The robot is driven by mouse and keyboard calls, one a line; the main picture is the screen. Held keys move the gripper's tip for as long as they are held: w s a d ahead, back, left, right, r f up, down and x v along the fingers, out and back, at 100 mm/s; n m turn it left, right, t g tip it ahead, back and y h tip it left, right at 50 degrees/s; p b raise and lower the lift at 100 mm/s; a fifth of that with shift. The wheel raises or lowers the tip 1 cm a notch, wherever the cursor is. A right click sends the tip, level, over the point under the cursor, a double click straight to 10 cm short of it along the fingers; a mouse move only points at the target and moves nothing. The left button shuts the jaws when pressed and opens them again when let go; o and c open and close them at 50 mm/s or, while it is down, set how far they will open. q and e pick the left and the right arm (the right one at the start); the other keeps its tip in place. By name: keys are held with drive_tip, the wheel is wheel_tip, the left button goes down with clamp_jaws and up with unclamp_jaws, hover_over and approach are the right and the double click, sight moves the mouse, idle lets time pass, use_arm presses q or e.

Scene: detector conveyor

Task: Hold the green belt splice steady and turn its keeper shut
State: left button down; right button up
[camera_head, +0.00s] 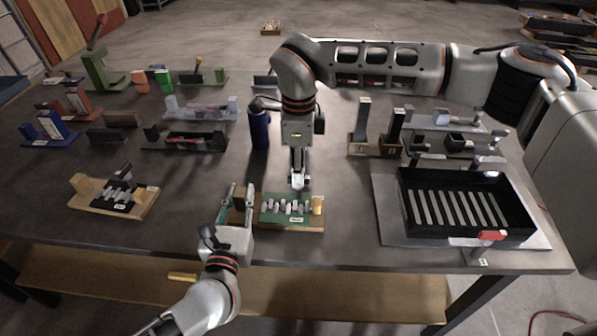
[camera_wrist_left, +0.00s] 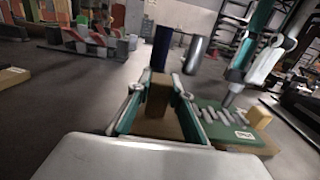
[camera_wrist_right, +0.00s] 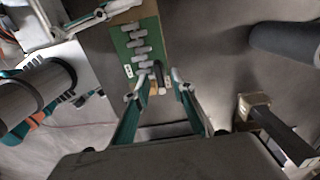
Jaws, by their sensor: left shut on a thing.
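The green belt splice (camera_head: 285,212) lies on a wooden base near the front edge of the table. It has a row of interlocking grey knuckles and a white label. My left gripper (camera_head: 238,205) is shut on the brown upright block (camera_wrist_left: 159,95) at the left end of that base. My right gripper (camera_head: 298,182) points down just over the far side of the splice. In the right wrist view its fingers (camera_wrist_right: 156,90) are apart, with a small dark bar (camera_wrist_right: 158,72), perhaps the keeper, between or below them. I cannot tell whether they touch it. A tan block (camera_head: 317,205) stands at the right end.
A similar splice on a wooden base (camera_head: 103,208) lies at the left. A blue cylinder (camera_head: 259,128) stands behind my left gripper. A black slatted tray (camera_head: 407,200) with a red-handled part sits at the right. Bare table lies between splice and tray.

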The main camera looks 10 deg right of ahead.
drive_tip(key=shift+f, duration=0.35)
clamp_jaws()
drive_tip(key=m, duration=0.4)
drive_tip(key=shift+m, duration=0.3)
drive_tip(key=m, duration=0.4)
idle(0.6)
